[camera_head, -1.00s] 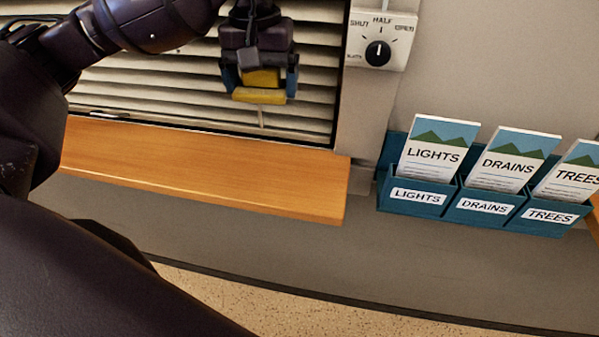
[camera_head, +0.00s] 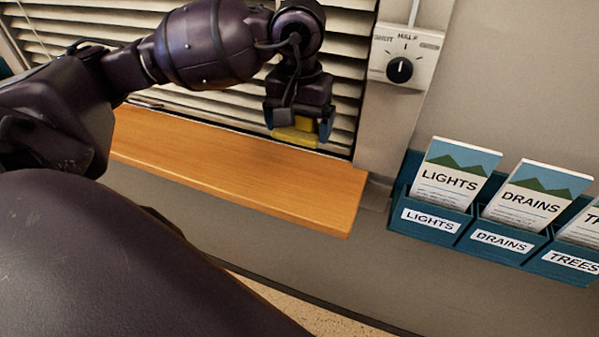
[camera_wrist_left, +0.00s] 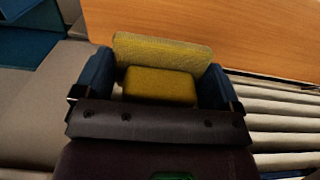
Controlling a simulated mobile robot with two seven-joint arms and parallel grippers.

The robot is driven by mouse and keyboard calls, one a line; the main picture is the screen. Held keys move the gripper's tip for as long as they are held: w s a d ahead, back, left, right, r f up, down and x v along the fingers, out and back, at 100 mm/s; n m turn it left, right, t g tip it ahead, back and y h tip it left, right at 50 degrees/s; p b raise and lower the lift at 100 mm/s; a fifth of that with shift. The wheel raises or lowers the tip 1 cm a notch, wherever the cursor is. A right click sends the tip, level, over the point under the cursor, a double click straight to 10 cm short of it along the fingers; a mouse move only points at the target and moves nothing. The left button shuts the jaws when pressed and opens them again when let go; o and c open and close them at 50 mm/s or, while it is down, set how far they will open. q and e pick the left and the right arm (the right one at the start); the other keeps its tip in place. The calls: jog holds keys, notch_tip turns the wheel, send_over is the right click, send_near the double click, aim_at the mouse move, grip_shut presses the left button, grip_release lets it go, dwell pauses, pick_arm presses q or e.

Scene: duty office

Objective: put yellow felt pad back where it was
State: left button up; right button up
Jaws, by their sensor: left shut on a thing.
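The yellow felt pad (camera_head: 297,136) is between the blue fingers of my left gripper (camera_head: 298,126), which is shut on it. The gripper points down in front of the window blind, close to the right part of the wooden sill. In the left wrist view the yellow pad (camera_wrist_left: 160,70) shows as a wider slab over a smaller block, held between both fingers of the left gripper (camera_wrist_left: 155,85). The wooden sill (camera_wrist_left: 210,35) is just beyond it. I cannot tell how far the pad is above the sill. My right gripper is not in view.
The wooden sill (camera_head: 240,175) has a bare top. Slatted blinds (camera_head: 345,75) stand behind it. A rotary knob panel (camera_head: 404,56) is on the wall to the right. A teal leaflet rack (camera_head: 432,217) with labelled pockets hangs right of the sill.

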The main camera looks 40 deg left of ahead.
pick_arm(q)
send_over(299, 183)
notch_tip(299, 183, down, 9)
jog(key=shift+r+p, duration=0.1)
jog(key=shift+p, duration=0.2)
notch_tip(299, 183, down, 3)
jog(key=shift+f, duration=0.4)
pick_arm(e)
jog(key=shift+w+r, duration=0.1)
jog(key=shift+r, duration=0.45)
pick_arm(q)
jog(key=shift+f, duration=0.1)
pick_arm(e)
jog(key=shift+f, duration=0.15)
pick_arm(q)
jog(key=o, duration=0.5)
jog(key=shift+c, duration=0.2)
jog(key=shift+o, duration=0.8)
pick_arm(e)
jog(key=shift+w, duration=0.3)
